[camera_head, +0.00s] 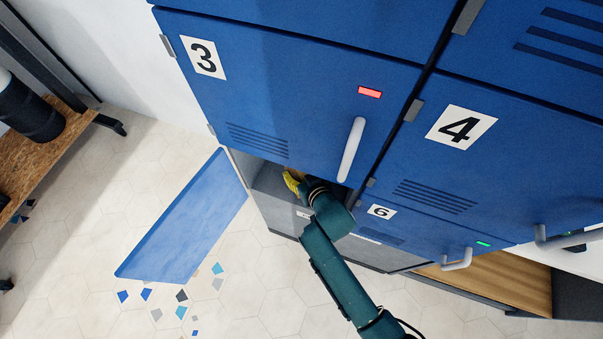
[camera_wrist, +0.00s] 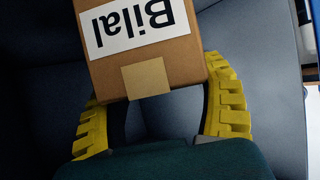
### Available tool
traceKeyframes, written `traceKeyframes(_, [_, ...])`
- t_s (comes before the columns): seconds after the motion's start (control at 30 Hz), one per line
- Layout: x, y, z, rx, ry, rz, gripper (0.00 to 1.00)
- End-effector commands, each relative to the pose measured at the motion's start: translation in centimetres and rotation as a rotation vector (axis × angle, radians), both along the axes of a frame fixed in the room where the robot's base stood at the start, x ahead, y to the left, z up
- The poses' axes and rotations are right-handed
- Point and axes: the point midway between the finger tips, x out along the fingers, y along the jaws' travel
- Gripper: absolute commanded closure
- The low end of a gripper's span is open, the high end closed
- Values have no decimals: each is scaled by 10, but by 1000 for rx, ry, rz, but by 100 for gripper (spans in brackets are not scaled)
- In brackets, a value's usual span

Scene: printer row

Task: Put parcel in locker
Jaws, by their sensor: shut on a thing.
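The parcel (camera_wrist: 143,60) is a brown cardboard box with a white label reading "Bilal", upside down in the wrist view, and a strip of tan tape. My gripper (camera_wrist: 155,82) has its yellow fingers on both sides of the box and is shut on it. In the head view my gripper (camera_head: 293,180) reaches into an open locker compartment (camera_head: 270,180) below door 3. The parcel is hidden there. The compartment's blue door (camera_head: 185,220) stands swung out to the left. Dark grey inner walls (camera_wrist: 270,70) surround the parcel in the wrist view.
Locker doors 3 (camera_head: 290,90), 4 (camera_head: 510,140) and 6 (camera_head: 425,230) are shut. Door 3's handle (camera_head: 351,150) juts out close above my arm. A wooden bench (camera_head: 35,150) stands at the far left. The tiled floor below is mostly clear.

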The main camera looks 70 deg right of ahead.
Motion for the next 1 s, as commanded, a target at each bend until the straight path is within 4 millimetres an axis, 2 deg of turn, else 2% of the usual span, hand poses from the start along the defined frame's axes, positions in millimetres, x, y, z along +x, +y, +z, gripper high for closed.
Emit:
traceKeyframes(0.03, [0, 0, -17, -1, -1, 0, 69])
traceKeyframes(0.1, [1, -4, -24, -3, -3, -1, 69])
traceKeyframes(0.4, [0, -4, -24, -1, -1, 0, 69])
traceKeyframes(0.43, [0, -4, -25, 1, 1, 0, 27])
traceKeyframes(0.57, [0, -4, -24, 1, 1, 0, 2])
traceKeyframes(0.83, [0, -4, -19, 0, 0, 0, 0])
traceKeyframes(1.0, [-17, 14, -5, 2, 2, 1, 0])
